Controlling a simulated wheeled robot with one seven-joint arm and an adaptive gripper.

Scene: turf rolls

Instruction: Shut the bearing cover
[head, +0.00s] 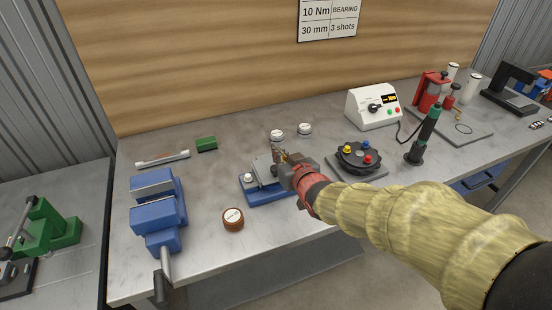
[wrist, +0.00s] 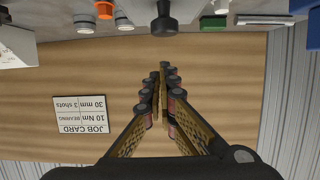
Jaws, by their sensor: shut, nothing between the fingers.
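A bearing block with a blue base (head: 268,197) sits on the bench. A grey part that looks like its cover (head: 263,169) stands up at an angle on it, partly hidden by my gripper, so its exact angle is unclear. A small light knob shows at the block's left end. My gripper (head: 276,154) is at the upper right of the block, shut and empty. In the wrist view the fingers (wrist: 165,72) come together, and a dark knob-like part (wrist: 164,20) shows just past their tips. I cannot tell if they touch it.
A blue vise (head: 157,212) and a brown round gauge (head: 233,219) lie to the left. A black turntable with coloured knobs (head: 358,157) stands to the right, with a white control box (head: 373,107) behind. Two small white-topped pieces (head: 277,134) sit behind the block.

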